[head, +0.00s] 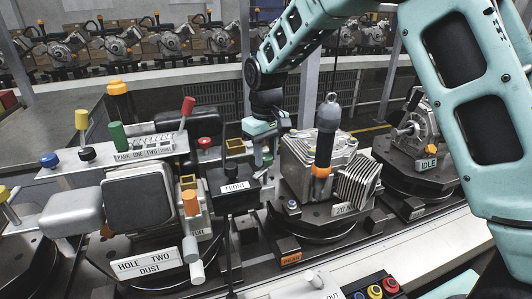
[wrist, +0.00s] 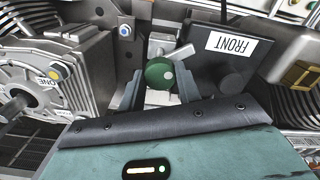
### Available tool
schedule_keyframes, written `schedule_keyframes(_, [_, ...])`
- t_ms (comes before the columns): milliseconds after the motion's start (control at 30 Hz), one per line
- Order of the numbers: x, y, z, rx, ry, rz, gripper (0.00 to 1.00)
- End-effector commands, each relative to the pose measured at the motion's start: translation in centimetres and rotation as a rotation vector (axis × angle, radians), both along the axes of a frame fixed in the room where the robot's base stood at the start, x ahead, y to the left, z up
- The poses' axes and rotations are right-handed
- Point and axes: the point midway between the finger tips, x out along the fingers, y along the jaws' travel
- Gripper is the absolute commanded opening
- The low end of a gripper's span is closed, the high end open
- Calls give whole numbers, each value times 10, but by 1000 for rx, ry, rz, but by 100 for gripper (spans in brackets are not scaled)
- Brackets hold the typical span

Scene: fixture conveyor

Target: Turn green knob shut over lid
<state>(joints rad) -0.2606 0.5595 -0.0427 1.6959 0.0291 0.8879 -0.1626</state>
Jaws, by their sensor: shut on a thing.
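The round green knob (wrist: 160,73) is in the middle of the wrist view, on a small grey metal fitting (wrist: 160,98). My gripper (wrist: 160,87) has one finger on each side of the knob and is shut on it. In the head view my gripper (head: 264,150) reaches down between the black box marked FRONT (head: 235,188) and the finned motor housing; the knob is mostly hidden there. The FRONT box also shows in the wrist view (wrist: 205,72), just right of the knob. I cannot tell which part is the lid.
Left are a grey block (head: 138,200), a red-tipped lever (head: 188,106) and another green knob (head: 117,136). Push buttons (head: 375,291) lie at the front.

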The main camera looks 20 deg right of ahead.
Motion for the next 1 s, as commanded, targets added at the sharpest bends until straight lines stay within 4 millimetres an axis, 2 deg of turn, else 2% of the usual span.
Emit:
schedule_keyframes(500, [1, 1, 2, 1, -5, -447, 11])
schedule_keyframes(733, [2, 0, 2, 1, -6, -572, 11])
schedule_keyframes(1000, [2, 0, 2, 3, -6, -638, 11])
